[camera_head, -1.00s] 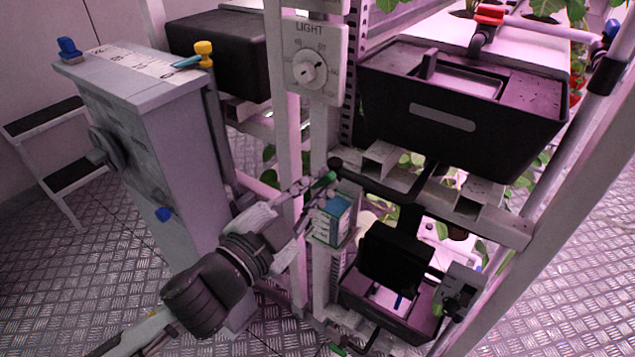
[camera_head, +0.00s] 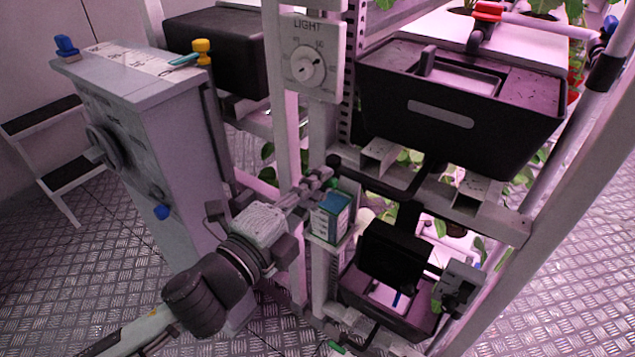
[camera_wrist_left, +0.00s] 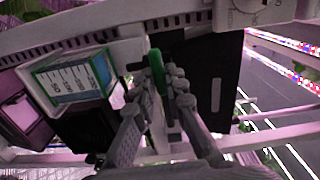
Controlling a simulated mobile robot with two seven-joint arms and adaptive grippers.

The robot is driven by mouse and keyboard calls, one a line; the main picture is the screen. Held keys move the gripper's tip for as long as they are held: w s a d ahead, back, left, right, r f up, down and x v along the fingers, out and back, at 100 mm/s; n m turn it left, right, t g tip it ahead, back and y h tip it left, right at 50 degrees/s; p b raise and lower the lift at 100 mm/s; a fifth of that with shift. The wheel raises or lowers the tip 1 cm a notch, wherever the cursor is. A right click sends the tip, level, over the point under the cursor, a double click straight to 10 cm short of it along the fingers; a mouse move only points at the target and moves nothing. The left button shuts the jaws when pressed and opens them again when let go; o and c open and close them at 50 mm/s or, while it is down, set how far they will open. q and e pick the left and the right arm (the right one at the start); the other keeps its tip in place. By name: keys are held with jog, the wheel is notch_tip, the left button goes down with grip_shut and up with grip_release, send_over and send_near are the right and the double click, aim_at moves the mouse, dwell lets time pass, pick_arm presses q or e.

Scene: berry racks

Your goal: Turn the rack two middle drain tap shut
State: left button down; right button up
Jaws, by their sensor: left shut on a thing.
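The middle drain tap has a green handle (camera_head: 332,183) near the rack's front post, at the end of a black pipe under the upper black tank. My left gripper (camera_head: 322,178) reaches it from the lower left and is shut on the handle. In the left wrist view the green handle (camera_wrist_left: 156,70) stands between the two grey fingers (camera_wrist_left: 158,112). The fingers partly hide the handle, and the tap body is mostly hidden. My right gripper is not in view.
A blue-and-white box (camera_head: 331,217) sits on a small shelf just below the handle. The upper black tank (camera_head: 440,118) and the light dial (camera_head: 308,66) are above. A lower tank (camera_head: 385,312) and another green handle (camera_head: 337,348) are below. A grey cabinet (camera_head: 150,150) stands left.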

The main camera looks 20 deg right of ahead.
pick_arm(q)
jog(key=shift+m, duration=0.3)
dwell(0.4)
jog(key=c, duration=1.6)
grip_release()
jog(key=shift+o, duration=0.2)
jog(key=shift+s+a, duration=0.1)
jog(key=v, duration=1.1)
jog(key=shift+s+a, duration=0.3)
